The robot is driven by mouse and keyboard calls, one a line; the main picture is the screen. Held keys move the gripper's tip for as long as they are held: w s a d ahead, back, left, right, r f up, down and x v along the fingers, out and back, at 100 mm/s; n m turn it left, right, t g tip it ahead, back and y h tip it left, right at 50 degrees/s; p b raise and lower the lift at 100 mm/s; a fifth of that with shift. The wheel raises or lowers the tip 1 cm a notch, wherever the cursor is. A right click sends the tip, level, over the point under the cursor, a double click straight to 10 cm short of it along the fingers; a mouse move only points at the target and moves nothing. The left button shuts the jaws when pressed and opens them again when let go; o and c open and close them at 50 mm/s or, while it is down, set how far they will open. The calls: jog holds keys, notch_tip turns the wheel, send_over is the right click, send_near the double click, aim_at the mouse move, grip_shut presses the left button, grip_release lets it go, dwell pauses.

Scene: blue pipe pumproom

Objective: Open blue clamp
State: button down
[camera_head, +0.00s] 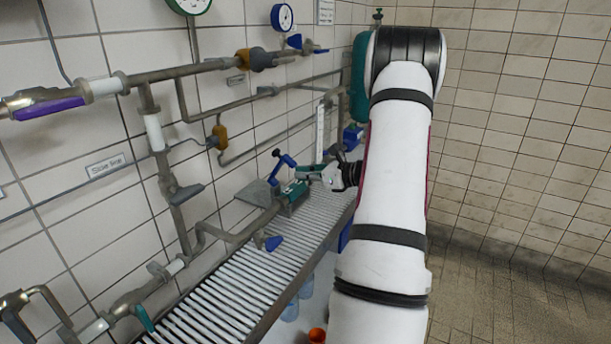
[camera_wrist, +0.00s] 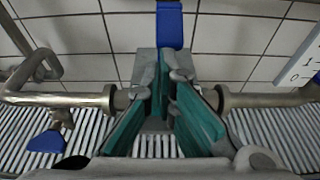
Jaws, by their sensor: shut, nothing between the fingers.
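The blue clamp (camera_head: 286,160) shows in the head view as a blue lever on the pipe above the slatted grate. In the wrist view a blue upright part (camera_wrist: 169,25) stands at top centre, just beyond the fingertips, above a grey block on the pipe. My gripper (camera_head: 296,187), with teal finger pads, is beside the clamp in the head view. In the wrist view my gripper (camera_wrist: 165,75) has its tips together over the pipe, with nothing held. The fingers hide part of the grey block. I cannot tell whether they touch the clamp.
A blue valve handle (camera_head: 273,242) hangs near the pipe to the left. Pipes with gauges and a purple handle (camera_head: 48,107) run along the tiled wall. The slatted grate (camera_head: 240,290) lies below. Floor is free at right.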

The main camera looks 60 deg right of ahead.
aim_at(281, 157)
jog(key=w+r+g+p, duration=0.1)
jog(key=r+g+p, duration=0.1)
jog(key=w+r+g+p, duration=0.2)
jog(key=p, duration=0.1)
jog(key=shift+w+a+r, duration=0.1)
jog(key=shift+a, duration=0.1)
jog(key=w+g, duration=0.1)
jog(key=w+r+g+p, duration=0.1)
jog(key=g, duration=0.1)
jog(key=shift+w+h+p, duration=0.3)
jog(key=shift+w+h, duration=0.1)
jog(key=shift+w+a+r, duration=0.1)
jog(key=shift+w+r, duration=0.05)
jog(key=shift+w, duration=0.55)
